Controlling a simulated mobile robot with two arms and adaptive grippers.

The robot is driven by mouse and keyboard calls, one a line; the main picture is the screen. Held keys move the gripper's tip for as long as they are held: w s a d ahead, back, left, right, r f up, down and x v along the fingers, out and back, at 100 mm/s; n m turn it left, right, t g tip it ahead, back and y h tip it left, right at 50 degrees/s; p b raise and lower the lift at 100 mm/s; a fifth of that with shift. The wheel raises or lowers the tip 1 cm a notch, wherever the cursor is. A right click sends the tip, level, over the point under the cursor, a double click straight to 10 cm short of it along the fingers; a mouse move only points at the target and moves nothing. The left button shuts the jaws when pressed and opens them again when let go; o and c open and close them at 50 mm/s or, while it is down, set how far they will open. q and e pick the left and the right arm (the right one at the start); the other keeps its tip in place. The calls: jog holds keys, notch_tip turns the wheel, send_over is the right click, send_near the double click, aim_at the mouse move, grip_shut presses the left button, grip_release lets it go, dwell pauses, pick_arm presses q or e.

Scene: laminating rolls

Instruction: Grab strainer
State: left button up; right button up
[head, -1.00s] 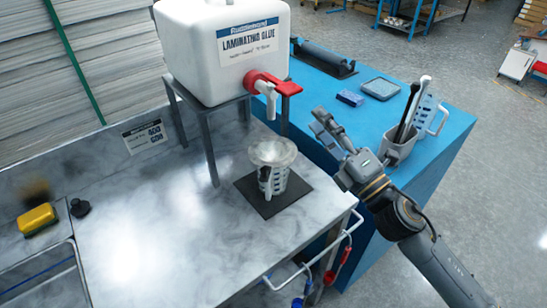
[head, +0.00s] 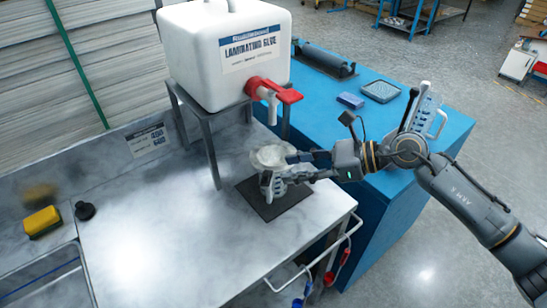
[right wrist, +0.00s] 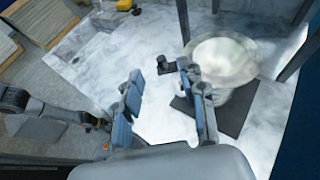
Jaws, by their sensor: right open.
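The strainer (head: 268,155) is a pale round bowl on top of a clear measuring cup, on the dark square mat (head: 285,205). The cup is mostly hidden behind my right gripper (head: 288,168). My right gripper is open and reaches in from the right at the strainer and cup. In the right wrist view the strainer (right wrist: 225,60) lies beyond and to the right of the open fingers (right wrist: 165,108). It is not between them there. I cannot tell whether a finger touches it.
The glue tank (head: 230,55) with its red tap (head: 272,90) stands on a metal frame behind the strainer. A yellow sponge (head: 42,222) and a black knob (head: 84,211) lie at left. The middle of the marble bench is clear. A tool holder stands at right.

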aim_at(266, 174)
jog(key=x, duration=0.2)
jog(key=shift+a+f+p, duration=0.1)
jog(key=shift+a+p, duration=0.15)
jog(key=shift+p, duration=0.05)
jog(key=shift+w+a+f+p, duration=0.1)
jog(key=shift+a+p, duration=0.2)
jog(key=p+x, duration=0.2)
jog(key=x, duration=0.1)
jog(key=shift+w+a+f, duration=0.1)
jog(key=shift+a+f, duration=0.1)
jog(key=shift+f, duration=0.1)
jog(key=shift+w+a+f, duration=0.1)
jog(key=shift+a+f, duration=0.2)
jog(key=shift+a, duration=0.05)
grip_shut()
